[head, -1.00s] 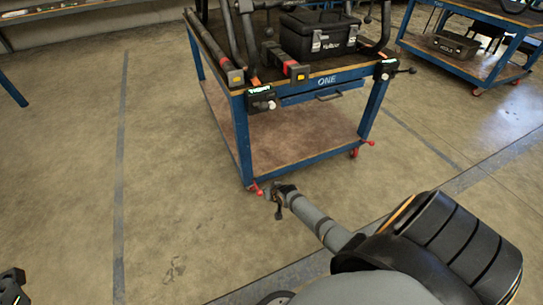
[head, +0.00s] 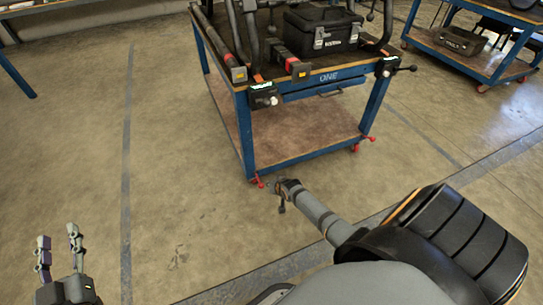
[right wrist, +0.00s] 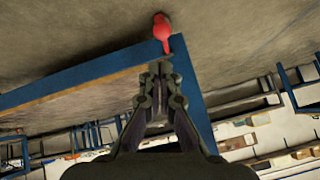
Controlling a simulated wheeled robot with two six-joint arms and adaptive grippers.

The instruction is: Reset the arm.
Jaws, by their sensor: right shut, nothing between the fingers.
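My left gripper (head: 58,236) is at the lower left of the head view, over bare floor. Its two fingers point up in the picture, spread apart with nothing between them. My right gripper (head: 282,190) is near the middle of the head view, just below the front left leg of the blue workbench (head: 342,73). In the right wrist view my right gripper (right wrist: 160,72) has its fingertips together with nothing held. Most of my left arm is out of view.
The workbench carries a black toolbox (head: 322,31) and frame parts, with red casters (head: 257,182) at its feet. The right wrist view shows a red caster lever (right wrist: 162,30) beyond the fingertips. Another blue cart (head: 478,55) stands at upper right. Floor at left is clear.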

